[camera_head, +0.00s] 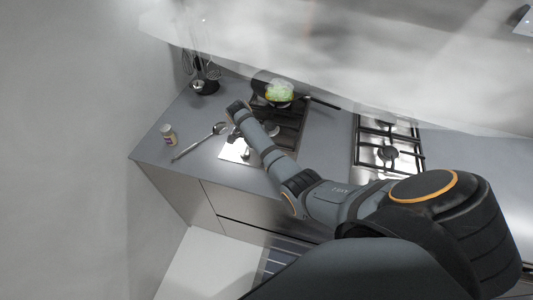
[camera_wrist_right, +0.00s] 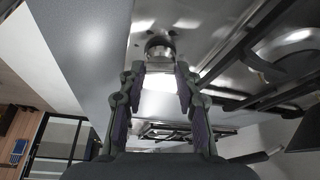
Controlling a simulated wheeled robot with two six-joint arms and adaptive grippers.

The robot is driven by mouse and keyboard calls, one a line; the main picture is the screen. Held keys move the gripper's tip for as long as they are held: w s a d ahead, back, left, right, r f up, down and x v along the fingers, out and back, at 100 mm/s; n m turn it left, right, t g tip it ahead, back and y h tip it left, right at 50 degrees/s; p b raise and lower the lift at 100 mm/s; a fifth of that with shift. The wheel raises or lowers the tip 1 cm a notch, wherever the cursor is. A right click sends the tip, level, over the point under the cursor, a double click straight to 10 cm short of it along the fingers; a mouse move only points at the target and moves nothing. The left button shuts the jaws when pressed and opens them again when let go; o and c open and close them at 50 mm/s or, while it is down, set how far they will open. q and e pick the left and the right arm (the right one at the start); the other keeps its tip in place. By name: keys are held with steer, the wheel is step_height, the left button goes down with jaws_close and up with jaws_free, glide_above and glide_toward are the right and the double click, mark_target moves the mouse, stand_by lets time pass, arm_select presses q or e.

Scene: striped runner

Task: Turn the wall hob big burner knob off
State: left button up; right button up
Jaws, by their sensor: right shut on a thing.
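The wall hob (camera_head: 233,153) is the left hob, a steel plate with dark grates near the left end of the counter. A round metal knob (camera_wrist_right: 158,47) on its steel surface shows in the right wrist view between the fingertips of my right gripper (camera_wrist_right: 160,76). The right gripper is shut on this knob. In the head view my right arm reaches across from the right, and its wrist (camera_head: 240,112) covers part of the hob and hides the fingers. The knob's angle is too hard to read. My left gripper is not in view.
A pan (camera_head: 262,90) with green food (camera_head: 280,91) sits at the back of the wall hob, its handle pointing right. A ladle (camera_head: 200,141), a small jar (camera_head: 168,134) and a utensil holder (camera_head: 206,86) stand left. A second hob (camera_head: 388,153) lies right.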

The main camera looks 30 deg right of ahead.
steer(key=shift+w+d+m+g+y+b, duration=0.1)
steer(key=shift+m+g+y+b, duration=0.35)
steer(key=shift+m, duration=1.15)
steer(key=o, duration=1.2)
steer(key=shift+c, duration=0.2)
